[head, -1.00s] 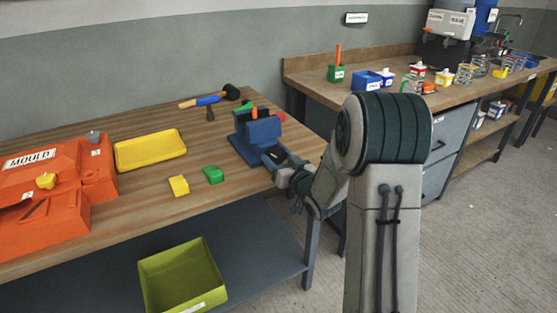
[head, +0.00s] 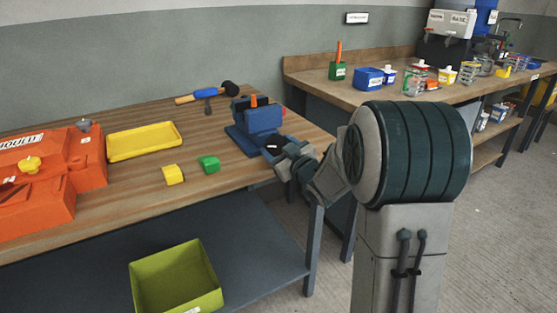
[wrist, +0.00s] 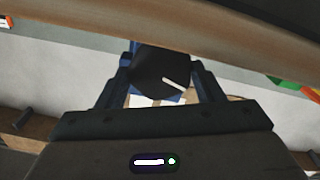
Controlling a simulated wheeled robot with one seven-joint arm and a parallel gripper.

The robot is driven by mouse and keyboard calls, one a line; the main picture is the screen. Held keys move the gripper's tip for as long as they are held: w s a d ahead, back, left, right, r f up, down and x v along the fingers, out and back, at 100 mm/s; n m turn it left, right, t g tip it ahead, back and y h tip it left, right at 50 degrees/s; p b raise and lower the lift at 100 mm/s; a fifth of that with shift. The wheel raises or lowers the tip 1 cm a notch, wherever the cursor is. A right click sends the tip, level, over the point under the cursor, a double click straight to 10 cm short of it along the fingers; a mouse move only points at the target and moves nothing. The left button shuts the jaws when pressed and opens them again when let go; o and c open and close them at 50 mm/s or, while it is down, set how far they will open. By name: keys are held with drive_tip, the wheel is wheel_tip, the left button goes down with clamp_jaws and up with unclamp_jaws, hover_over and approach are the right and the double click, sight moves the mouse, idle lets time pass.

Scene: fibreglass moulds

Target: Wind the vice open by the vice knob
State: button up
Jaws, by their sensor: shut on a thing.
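The blue vice (head: 262,120) stands near the right end of the wooden bench, with something orange showing at its jaws. The vice knob (wrist: 163,70) is a dark round piece with a white mark, seen close up in the wrist view. My gripper (wrist: 162,78) has a finger on each side of the knob and is shut on it. In the head view my gripper (head: 278,154) is at the front of the vice, and the knob is mostly hidden there. How far apart the vice jaws are cannot be told.
A yellow tray (head: 145,141), a yellow block (head: 173,174), a green block (head: 209,164) and a mallet (head: 207,95) lie on the bench. An orange mould (head: 60,170) is at the left. A green bin (head: 178,280) sits below. A second bench (head: 330,92) stands behind.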

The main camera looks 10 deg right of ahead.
drive_tip(key=shift+f+n+b, duration=0.1)
drive_tip(key=shift+n+b, duration=0.9)
drive_tip(key=shift+b, duration=0.1)
drive_tip(key=o, duration=1)
drive_tip(key=shift+s, duration=0.2)
drive_tip(key=p+v, duration=0.1)
drive_tip(key=v, duration=1.2)
drive_tip(key=shift+s+d, duration=0.1)
drive_tip(key=shift+s, duration=0.15)
